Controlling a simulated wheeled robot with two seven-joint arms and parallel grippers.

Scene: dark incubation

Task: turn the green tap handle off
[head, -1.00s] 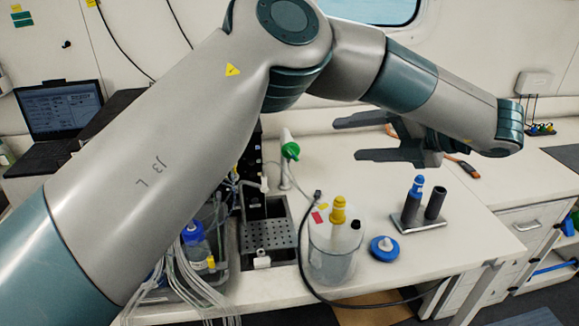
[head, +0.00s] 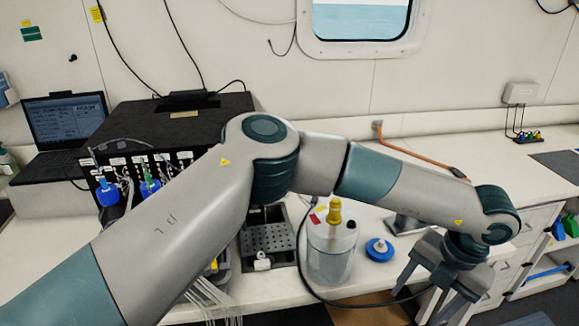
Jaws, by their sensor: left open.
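The green tap handle is not visible now; my left arm crosses the part of the bench where it stood. My left gripper (head: 432,288) is open and empty. It points down at the lower right, in front of the bench's front edge, with its fingers apart and touching nothing I can make out. My right gripper is not in view.
A clear jar (head: 330,252) with a yellow fitting stands near the front edge, with a blue round cap (head: 380,250) to its right. A black cable (head: 345,303) loops in front. A perforated drain tray (head: 268,238) lies left of the jar. A laptop (head: 64,120) stands at the back left.

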